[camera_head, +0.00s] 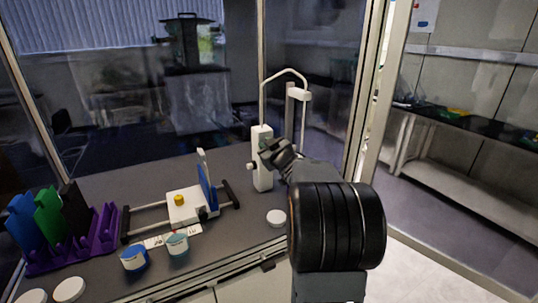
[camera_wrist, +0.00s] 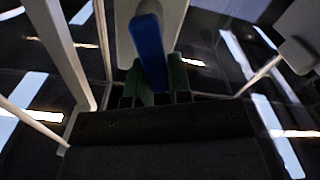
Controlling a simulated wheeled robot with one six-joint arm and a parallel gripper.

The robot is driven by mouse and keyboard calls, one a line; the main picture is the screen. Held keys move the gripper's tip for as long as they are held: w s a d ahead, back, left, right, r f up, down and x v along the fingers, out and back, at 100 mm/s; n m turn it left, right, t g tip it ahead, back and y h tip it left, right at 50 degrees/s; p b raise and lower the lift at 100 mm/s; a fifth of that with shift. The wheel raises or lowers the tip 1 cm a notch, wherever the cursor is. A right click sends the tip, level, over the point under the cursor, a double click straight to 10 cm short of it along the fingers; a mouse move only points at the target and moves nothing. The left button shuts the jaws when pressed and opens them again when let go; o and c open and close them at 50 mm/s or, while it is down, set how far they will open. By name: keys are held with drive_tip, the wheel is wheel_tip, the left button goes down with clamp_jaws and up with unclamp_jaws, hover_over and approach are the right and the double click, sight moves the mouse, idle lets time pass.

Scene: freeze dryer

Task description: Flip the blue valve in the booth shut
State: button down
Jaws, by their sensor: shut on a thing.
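The blue valve (camera_wrist: 149,52) shows in the wrist view as a blue lever in front of a white body, tilted slightly off upright. My gripper (camera_wrist: 154,82) has green fingertips on both sides of the lever's lower end and is shut on it. In the head view my gripper (camera_head: 270,152) is at the upper part of a white upright unit (camera_head: 262,180) with a bent tube on top. The blue lever is hidden there behind my gripper.
A white device with a yellow knob (camera_head: 179,200) and a blue upright plate (camera_head: 207,188) stands left of the unit. A purple rack (camera_head: 100,232) is at far left. Blue-labelled tubs (camera_head: 134,258) and white lids (camera_head: 276,217) lie near the front edge. Glass and metal posts frame the booth.

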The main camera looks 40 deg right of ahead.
drive_tip(key=shift+w+a+f+n+b, duration=0.1)
drive_tip(key=shift+a+f+n+b, duration=0.5)
drive_tip(key=shift+n+b, duration=1.65)
drive_tip(key=shift+w+a+f+n+b, duration=0.1)
drive_tip(key=shift+a+f+n+b, duration=0.45)
drive_tip(key=shift+n+b, duration=1.65)
drive_tip(key=shift+a+f+n+b, duration=0.2)
drive_tip(key=shift+f+n+b, duration=0.75)
drive_tip(key=shift+n+b, duration=1.3)
drive_tip(key=c, duration=1)
unclamp_jaws()
drive_tip(key=shift+c, duration=0.2)
drive_tip(key=shift+s, duration=0.15)
drive_tip(key=s+a, duration=0.2)
drive_tip(key=s, duration=1.1)
drive_tip(key=shift+s, duration=0.25)
drive_tip(key=shift+d, duration=0.1)
